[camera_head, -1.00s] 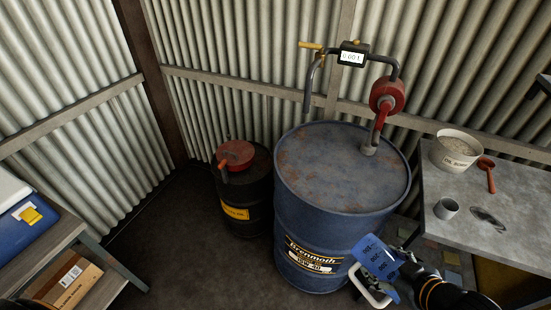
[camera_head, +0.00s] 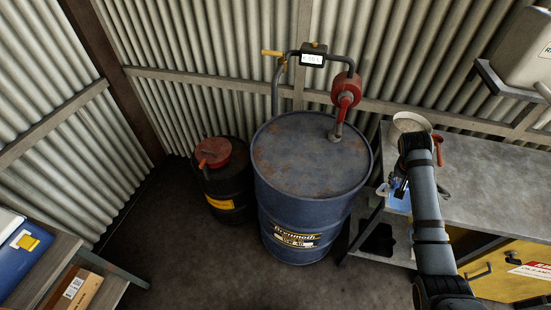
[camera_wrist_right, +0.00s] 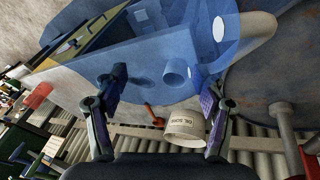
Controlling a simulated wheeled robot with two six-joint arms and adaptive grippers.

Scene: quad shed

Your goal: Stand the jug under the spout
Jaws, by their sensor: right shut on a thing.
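The blue see-through jug (camera_head: 399,203) is in my right gripper (camera_head: 400,184), beside the left edge of the bench and right of the drum. My arm partly hides it. In the right wrist view the jug (camera_wrist_right: 190,47) fills the upper middle, with the fingers (camera_wrist_right: 162,95) on either side of it. The spout (camera_head: 275,98) is the down-turned end of the pump pipe, at the left back of the blue drum (camera_head: 310,165). The jug is well apart from it, on the drum's other side. My left gripper is not in view.
A red hand pump (camera_head: 345,92) and meter (camera_head: 312,58) stand on the drum. A black can with a red funnel (camera_head: 214,152) is left of it. The grey bench (camera_head: 490,190) holds a white tub (camera_head: 411,122) and red scoop. The floor in front of the drum is clear.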

